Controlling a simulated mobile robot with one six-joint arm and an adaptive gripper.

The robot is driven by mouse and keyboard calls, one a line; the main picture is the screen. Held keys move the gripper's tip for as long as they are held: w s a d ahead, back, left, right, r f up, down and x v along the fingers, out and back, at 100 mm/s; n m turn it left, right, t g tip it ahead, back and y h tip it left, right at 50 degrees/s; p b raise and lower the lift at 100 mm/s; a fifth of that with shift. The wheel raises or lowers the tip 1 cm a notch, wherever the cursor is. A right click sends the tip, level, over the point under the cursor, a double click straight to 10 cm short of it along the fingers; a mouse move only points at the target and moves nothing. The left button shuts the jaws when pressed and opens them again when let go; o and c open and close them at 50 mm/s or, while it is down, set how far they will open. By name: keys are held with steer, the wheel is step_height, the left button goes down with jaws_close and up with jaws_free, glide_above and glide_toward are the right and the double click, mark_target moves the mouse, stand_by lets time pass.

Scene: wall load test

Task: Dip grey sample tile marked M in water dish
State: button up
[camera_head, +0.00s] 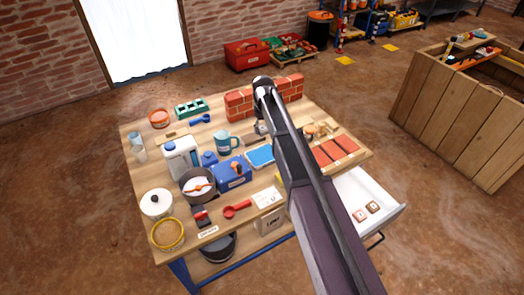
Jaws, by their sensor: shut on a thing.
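A shallow blue water dish (260,156) lies near the middle of the workbench, left of my arm. My gripper (260,129) is small and partly hidden by my arm, just behind the dish. It is shut on a small grey piece that looks like the sample tile; no M can be read at this size. Two small brownish tiles (366,211) lie in the open white drawer at the bench's right side.
A low brick wall (240,106) stands behind. Red tiles (334,150) lie right of my arm.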

steer(key=b, duration=0.7)
glide_above(263, 158)
step_height(263, 158, down, 8)
steer(key=shift+f, duration=0.1)
steer(key=shift+f, duration=0.15)
steer(key=shift+f+b, duration=2.8)
steer(key=shift+b, duration=0.15)
steer(key=shift+f+b, duration=0.55)
stand_by(0.7)
steer(key=shift+r, duration=0.2)
steer(key=shift+r+p, duration=3.35)
steer(key=shift+p, duration=0.2)
